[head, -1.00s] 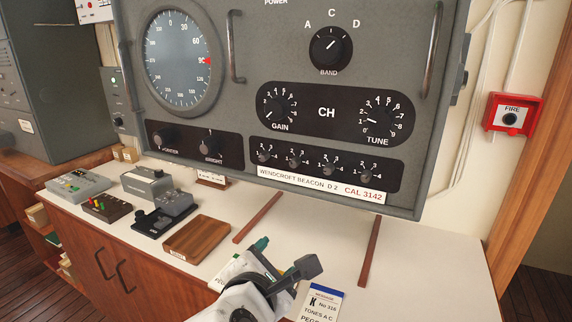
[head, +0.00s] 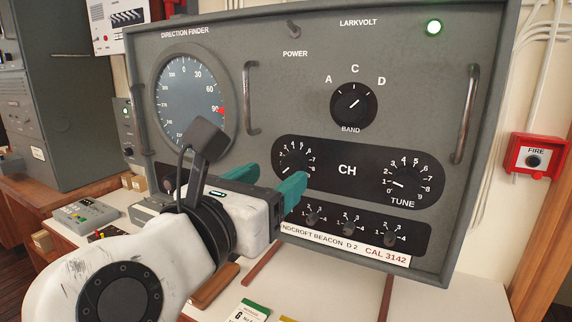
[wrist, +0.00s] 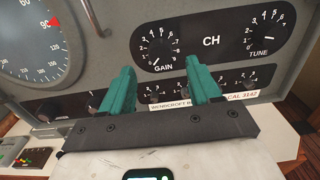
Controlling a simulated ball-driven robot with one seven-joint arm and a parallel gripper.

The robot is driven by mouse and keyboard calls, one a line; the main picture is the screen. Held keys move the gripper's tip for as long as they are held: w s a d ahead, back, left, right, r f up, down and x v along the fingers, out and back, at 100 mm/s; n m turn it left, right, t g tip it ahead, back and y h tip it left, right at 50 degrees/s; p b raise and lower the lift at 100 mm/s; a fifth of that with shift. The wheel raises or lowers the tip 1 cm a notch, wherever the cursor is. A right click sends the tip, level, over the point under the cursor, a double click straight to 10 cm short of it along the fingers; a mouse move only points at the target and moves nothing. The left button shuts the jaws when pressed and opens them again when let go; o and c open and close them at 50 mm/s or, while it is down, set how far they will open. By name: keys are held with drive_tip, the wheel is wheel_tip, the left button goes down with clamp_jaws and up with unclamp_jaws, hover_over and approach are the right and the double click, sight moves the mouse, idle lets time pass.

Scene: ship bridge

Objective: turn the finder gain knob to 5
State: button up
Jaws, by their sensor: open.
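The finder gain knob (head: 292,161) is a black dial in the panel left of the CH label, partly hidden by my gripper in the head view. In the wrist view the GAIN knob (wrist: 163,47) shows whole, its white pointer line to the lower left, below the 1. My gripper (head: 270,181) has teal fingers spread apart with nothing between them. It is raised in front of the panel, just below the GAIN dial, apart from the knob as far as I can tell. In the wrist view the fingers of my gripper (wrist: 160,75) stand below the dial.
The TUNE knob (head: 401,182) is to the right and the BAND knob (head: 354,104) above. A row of small knobs (head: 349,227) lies below. Metal handles (head: 465,114) stick out from the panel. The white desk (head: 335,282) is below.

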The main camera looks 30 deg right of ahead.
sight(290, 166)
drive_tip(key=shift+p+x, duration=0.3)
drive_tip(key=shift+x, duration=2.1)
drive_tip(key=c, duration=1)
drive_tip(key=shift+c, duration=0.2)
